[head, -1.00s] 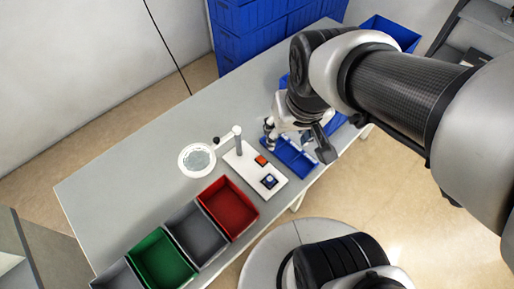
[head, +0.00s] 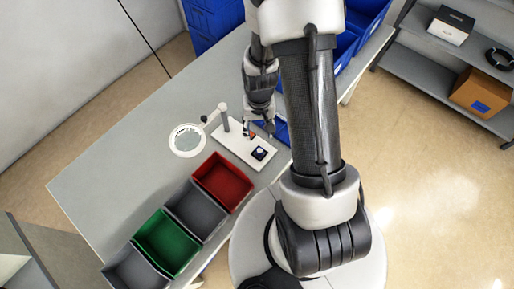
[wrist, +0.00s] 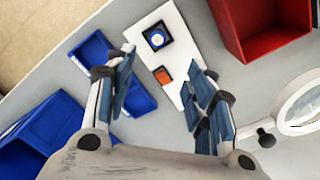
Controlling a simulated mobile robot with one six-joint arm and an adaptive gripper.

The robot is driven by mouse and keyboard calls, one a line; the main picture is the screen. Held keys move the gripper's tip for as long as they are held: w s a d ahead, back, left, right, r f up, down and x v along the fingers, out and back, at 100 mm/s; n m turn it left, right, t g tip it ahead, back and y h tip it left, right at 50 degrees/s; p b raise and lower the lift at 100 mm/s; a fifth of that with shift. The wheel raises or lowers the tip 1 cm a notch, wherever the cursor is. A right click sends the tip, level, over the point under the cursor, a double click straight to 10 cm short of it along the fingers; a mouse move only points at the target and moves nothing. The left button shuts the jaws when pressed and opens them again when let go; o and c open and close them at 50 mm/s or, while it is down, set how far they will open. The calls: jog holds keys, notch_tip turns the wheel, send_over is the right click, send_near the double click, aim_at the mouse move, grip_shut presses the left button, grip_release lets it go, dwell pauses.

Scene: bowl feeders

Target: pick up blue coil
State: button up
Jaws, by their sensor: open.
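The blue coil (wrist: 157,39) looks like a small dark-blue square piece with a pale round centre. It sits near one end of the white board (wrist: 180,52), and it also shows in the head view (head: 259,153). A small orange piece (wrist: 163,76) lies on the same board. My gripper (wrist: 160,82) is open and empty, with its fingers spread either side of the orange piece in the wrist view. The coil shows beyond the fingertips, apart from them. In the head view my gripper (head: 260,124) is above the board, partly hiding the orange piece.
A round magnifier (head: 187,140) on a post stands at the board's left end. A red bin (head: 222,182) is nearby, with grey and green bins (head: 166,243) beyond. Small blue trays (wrist: 92,50) lie beside the board. The table's left side is clear.

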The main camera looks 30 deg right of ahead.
jog(key=b, duration=0.2)
send_over(260, 151)
jog(key=f, duration=0.9)
jog(key=shift+w+a+f, duration=0.15)
jog(key=shift+a+f, duration=0.05)
jog(key=shift+a, duration=0.05)
jog(key=shift+d+f+b, duration=0.15)
jog(key=shift+f+b, duration=0.85)
jog(key=shift+f, duration=1.7)
grip_shut()
jog(key=shift+r, duration=0.15)
